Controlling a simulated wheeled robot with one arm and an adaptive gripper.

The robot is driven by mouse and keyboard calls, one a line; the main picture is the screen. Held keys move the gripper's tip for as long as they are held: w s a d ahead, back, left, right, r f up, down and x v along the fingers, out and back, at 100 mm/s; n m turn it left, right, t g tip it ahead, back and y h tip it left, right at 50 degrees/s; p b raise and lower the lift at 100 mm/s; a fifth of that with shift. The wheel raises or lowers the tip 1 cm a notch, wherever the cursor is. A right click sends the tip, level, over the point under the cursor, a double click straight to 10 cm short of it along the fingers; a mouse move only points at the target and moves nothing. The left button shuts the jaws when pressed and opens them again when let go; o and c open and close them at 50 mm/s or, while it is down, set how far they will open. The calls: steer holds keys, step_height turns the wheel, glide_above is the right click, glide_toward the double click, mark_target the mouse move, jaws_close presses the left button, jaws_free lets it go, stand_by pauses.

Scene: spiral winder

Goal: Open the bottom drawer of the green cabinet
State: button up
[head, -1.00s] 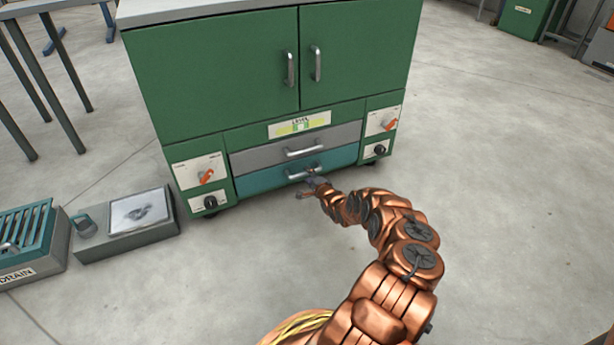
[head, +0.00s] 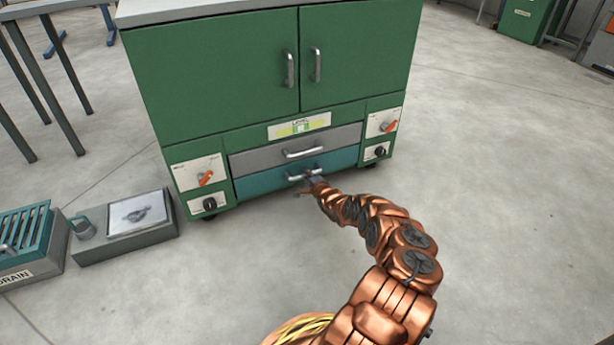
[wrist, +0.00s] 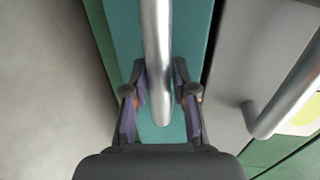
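The green cabinet (head: 215,70) stands ahead of me, with two upper doors and two drawers low in its front. The bottom drawer (head: 262,182) is teal, and its front looks about flush with the grey drawer above. Its silver bar handle (head: 300,177) runs across the middle. My gripper (head: 310,182) is at the right part of this handle. In the wrist view, my gripper (wrist: 160,92) is open, with one finger on each side of the handle (wrist: 156,45). Whether the pads touch the bar I cannot tell.
The grey drawer (head: 260,161) with its own handle (wrist: 285,95) is just above. Knob panels (head: 202,172) flank the drawers. A low grey box (head: 120,242) and a drain unit (head: 25,235) stand at left. The floor (head: 510,220) at right is clear.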

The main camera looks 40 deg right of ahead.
jaws_close()
steer(key=shift+a, duration=0.1)
stand_by(0.3)
